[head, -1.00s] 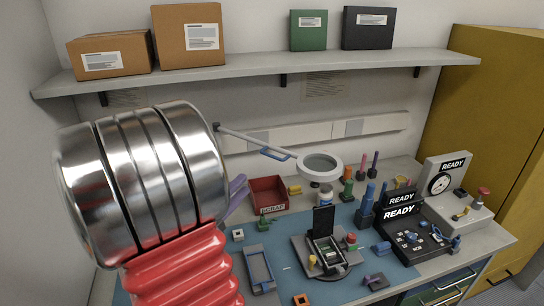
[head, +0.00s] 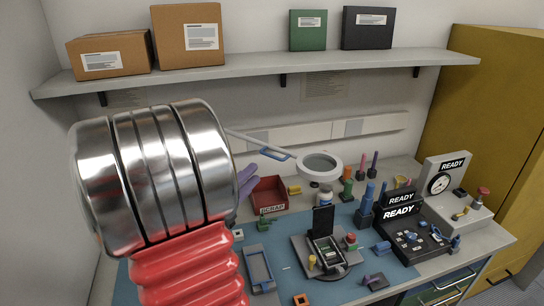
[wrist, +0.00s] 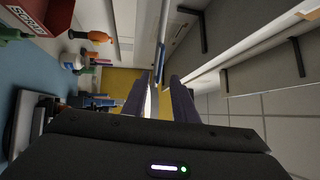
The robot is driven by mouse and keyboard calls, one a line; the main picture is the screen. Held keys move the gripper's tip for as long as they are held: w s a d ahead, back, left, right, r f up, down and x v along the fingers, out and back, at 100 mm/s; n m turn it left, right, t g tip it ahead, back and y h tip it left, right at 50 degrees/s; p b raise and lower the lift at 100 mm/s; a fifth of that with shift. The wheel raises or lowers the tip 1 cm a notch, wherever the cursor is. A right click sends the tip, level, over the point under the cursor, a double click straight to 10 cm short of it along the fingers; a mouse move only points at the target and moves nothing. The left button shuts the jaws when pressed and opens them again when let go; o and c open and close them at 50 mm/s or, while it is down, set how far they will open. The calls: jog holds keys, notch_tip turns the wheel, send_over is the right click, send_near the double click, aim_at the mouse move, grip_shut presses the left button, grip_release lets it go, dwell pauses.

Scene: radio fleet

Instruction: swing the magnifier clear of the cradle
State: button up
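The magnifier (head: 320,166) is a white ring lens on a pale arm that reaches out from the back wall, with a blue grip (head: 278,153) along the arm. In the head view its lens hangs behind and above the cradle (head: 325,253), a dark holder on a round base with an upright black panel. My gripper (head: 248,176) shows only as purple fingers, left of the blue grip and apart from it; the rest is behind my arm. In the wrist view the fingers (wrist: 158,76) stand apart, with the blue grip (wrist: 159,62) ahead between their tips.
A red scrap bin (head: 269,195) stands below the magnifier arm. A shelf (head: 270,68) with boxes runs above. The blue mat (head: 290,283) has some clear room in front.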

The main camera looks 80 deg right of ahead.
aim_at(272, 156)
jog(key=x, duration=1)
jog(key=shift+c, duration=0.6)
grip_shut()
dwell(0.8)
jog(key=shift+d, duration=0.1)
